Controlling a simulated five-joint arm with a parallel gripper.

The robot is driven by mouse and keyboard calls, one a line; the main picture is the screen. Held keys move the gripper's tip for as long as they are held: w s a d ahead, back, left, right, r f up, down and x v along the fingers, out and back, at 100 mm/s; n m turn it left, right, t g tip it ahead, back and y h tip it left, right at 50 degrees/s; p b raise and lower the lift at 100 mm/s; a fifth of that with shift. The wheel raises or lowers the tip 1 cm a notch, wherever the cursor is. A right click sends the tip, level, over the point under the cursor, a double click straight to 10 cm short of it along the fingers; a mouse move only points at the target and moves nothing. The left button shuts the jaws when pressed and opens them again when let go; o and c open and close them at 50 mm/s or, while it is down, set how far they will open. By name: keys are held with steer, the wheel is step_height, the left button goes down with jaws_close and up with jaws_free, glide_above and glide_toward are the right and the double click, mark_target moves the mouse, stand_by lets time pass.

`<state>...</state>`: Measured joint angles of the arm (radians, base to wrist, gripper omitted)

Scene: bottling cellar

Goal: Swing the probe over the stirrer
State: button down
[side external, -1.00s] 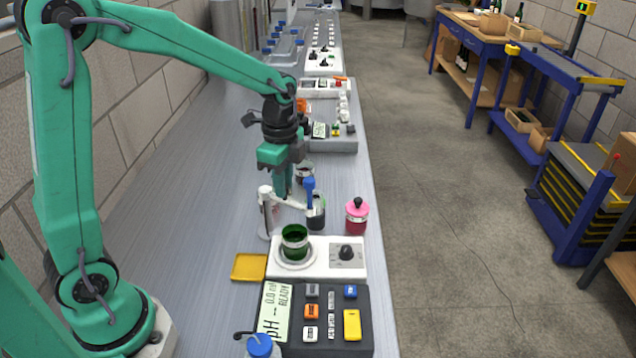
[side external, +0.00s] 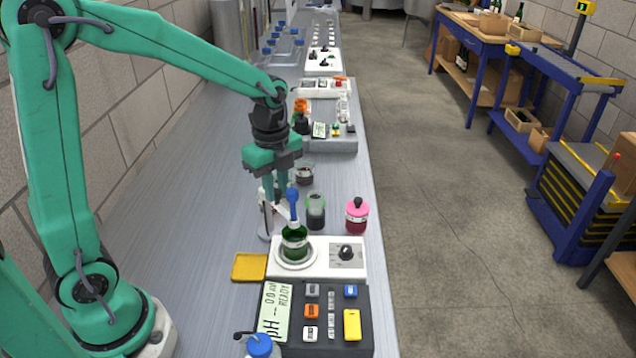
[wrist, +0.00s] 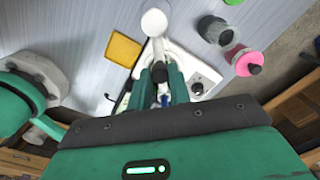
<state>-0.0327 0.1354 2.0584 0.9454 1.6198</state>
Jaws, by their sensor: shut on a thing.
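The probe (side external: 293,204) has a blue cap and hangs upright from a white swing arm (side external: 282,211) on a white post (side external: 265,218). In the side view it lines up with the green beaker (side external: 294,244) on the white stirrer (side external: 318,256); its lower end meets the beaker's rim in the picture, and I cannot tell if it is inside. My gripper (side external: 279,196) is shut on the swing arm beside the probe. In the wrist view, the arm runs from the post's round top (wrist: 154,22) to between my fingers (wrist: 160,80), which partly hide the probe and beaker.
The pH meter (side external: 318,322) is in front. The bench's left side is clear.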

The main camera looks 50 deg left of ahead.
mark_target(276, 191)
steer(key=shift+r, duration=0.1)
steer(key=c, duration=1.3)
jaws_free()
steer(key=shift+r, duration=3.9)
steer(key=s+d+r+n+t, duration=0.1)
steer(key=s+n+t, duration=0.4)
steer(key=s+n, duration=0.9)
steer(key=r+n, duration=0.1)
steer(key=n, duration=0.3)
steer(key=shift+s+t, duration=0.2)
steer(key=shift+t, duration=0.1)
